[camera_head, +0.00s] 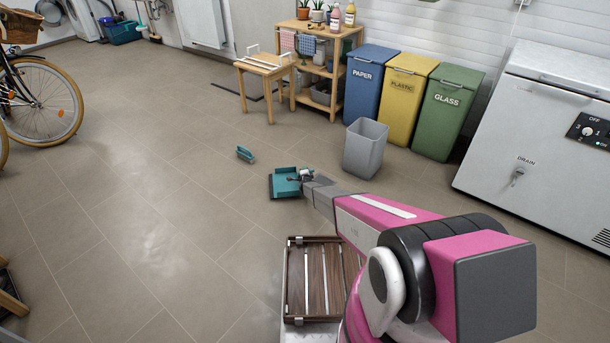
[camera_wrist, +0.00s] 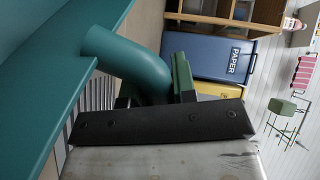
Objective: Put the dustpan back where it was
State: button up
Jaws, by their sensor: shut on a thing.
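The teal dustpan (camera_head: 285,184) is in the head view near the middle, at the end of my outstretched arm. My gripper (camera_head: 304,175) is shut on its handle. In the wrist view the rounded teal handle (camera_wrist: 128,60) sits between the fingers of my gripper (camera_wrist: 155,98), with the pan's flat teal side to the left. A small teal brush-like piece (camera_head: 245,154) lies apart on the floor, to the left of the dustpan. I cannot tell from these views how high the dustpan is above the floor.
A grey open bin (camera_head: 365,147) stands just right of the dustpan. Behind are blue (camera_head: 369,85), yellow (camera_head: 405,97) and green (camera_head: 447,110) bins, a wooden stool (camera_head: 266,72) and a shelf (camera_head: 322,60). A white chest freezer (camera_head: 540,130) is at right.

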jog(key=shift+w+f, duration=0.1)
jog(key=shift+f, duration=0.85)
jog(key=o, duration=0.9)
